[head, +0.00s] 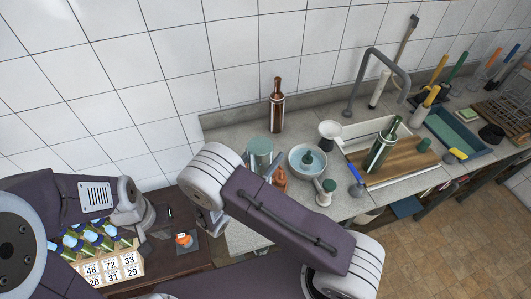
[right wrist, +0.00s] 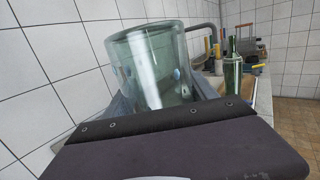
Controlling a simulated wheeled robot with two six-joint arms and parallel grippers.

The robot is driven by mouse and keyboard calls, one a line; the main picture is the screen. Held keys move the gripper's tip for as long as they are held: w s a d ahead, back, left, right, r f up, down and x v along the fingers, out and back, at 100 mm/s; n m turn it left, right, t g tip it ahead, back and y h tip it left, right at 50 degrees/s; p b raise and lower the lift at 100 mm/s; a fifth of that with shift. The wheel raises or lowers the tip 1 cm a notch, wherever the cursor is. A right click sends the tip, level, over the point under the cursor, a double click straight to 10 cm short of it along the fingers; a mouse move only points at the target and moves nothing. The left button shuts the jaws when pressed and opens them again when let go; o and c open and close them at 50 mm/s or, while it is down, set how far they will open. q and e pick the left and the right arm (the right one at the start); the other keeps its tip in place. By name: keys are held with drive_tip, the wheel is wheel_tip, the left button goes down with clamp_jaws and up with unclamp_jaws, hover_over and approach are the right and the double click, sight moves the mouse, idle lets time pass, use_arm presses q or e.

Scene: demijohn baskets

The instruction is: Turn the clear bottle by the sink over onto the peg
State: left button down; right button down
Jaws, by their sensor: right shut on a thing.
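The clear bottle (head: 260,148) is pale greenish glass. In the head view its round flat end faces up, behind my right forearm; its lower part is hidden. It also fills the middle of the right wrist view (right wrist: 150,62). My right gripper (right wrist: 162,92) is shut on it, with grey fingers along both sides. My left gripper (head: 145,247) is at the lower left, beside the numbered crate, away from the bottle; its jaw gap is not clear. I cannot make out the peg.
A brown bottle (head: 277,106) stands by the wall. A numbered crate (head: 108,270) stands lower left.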

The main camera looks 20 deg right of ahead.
drive_tip(key=shift+f+b, duration=0.85)
drive_tip(key=shift+f, duration=0.25)
drive_tip(key=shift+r, duration=0.2)
drive_tip(key=shift+r+p, duration=0.2)
drive_tip(key=shift+p, duration=0.15)
drive_tip(key=shift+f, duration=0.35)
idle(1.4)
drive_tip(key=shift+c, duration=1)
unclamp_jaws()
